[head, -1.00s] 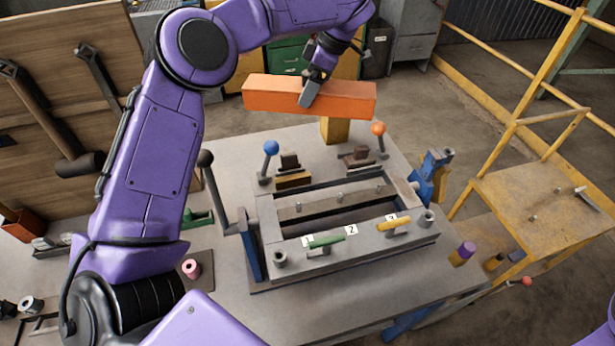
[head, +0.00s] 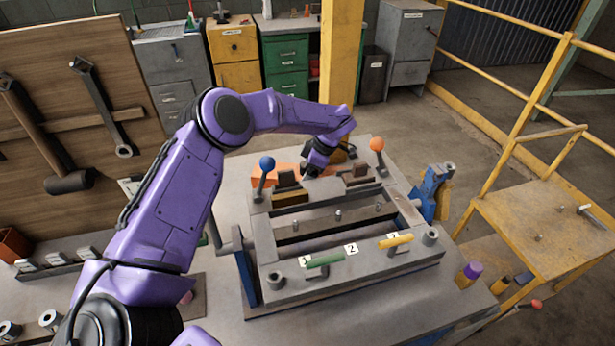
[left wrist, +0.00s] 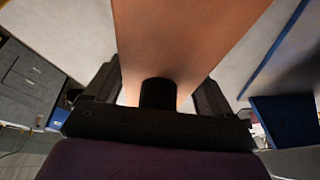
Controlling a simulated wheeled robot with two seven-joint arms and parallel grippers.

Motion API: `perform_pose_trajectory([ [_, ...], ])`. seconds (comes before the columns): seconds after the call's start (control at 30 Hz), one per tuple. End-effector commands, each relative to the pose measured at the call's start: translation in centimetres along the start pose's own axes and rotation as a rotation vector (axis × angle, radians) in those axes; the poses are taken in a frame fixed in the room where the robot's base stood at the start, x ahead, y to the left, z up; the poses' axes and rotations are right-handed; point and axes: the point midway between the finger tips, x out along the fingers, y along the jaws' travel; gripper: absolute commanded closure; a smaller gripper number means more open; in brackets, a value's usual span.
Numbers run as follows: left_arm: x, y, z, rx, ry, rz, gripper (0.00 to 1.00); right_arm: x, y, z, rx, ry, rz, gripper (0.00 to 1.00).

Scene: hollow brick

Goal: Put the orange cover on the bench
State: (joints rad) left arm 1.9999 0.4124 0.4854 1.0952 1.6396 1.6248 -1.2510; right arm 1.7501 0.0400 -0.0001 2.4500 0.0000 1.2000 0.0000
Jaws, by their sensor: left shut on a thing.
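The orange cover (head: 270,174) is a long orange block, low at the far side of the bench (head: 232,194), behind the grey fixture. The fixture hides part of it, so I cannot tell whether it touches the bench top. My left gripper (head: 312,170) is shut on the cover near its middle. In the left wrist view the cover (left wrist: 185,40) runs up between the two dark fingers (left wrist: 158,98). My right gripper is not in view.
The grey fixture (head: 330,268) carries a blue-knobbed lever (head: 267,164), an orange-knobbed lever (head: 377,146), and green and yellow handles. A yellow post (head: 341,50) rises behind the bench. A yellow platform (head: 540,205) with railing stands right.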

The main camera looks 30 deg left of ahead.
Motion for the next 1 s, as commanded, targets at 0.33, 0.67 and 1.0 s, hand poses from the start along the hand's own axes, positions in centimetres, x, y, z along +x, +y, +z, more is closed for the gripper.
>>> perform_pose_trajectory([
  [0.33,1.9,0.0,0.9,-0.001,-0.001,0.001,0.53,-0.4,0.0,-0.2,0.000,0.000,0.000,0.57],
  [0.67,2.2,0.0,1.0,0.000,0.000,0.000,0.00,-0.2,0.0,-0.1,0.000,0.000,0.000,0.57],
  [1.0,-1.1,0.1,1.0,-0.001,-0.003,0.006,0.00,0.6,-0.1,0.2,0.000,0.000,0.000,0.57],
])
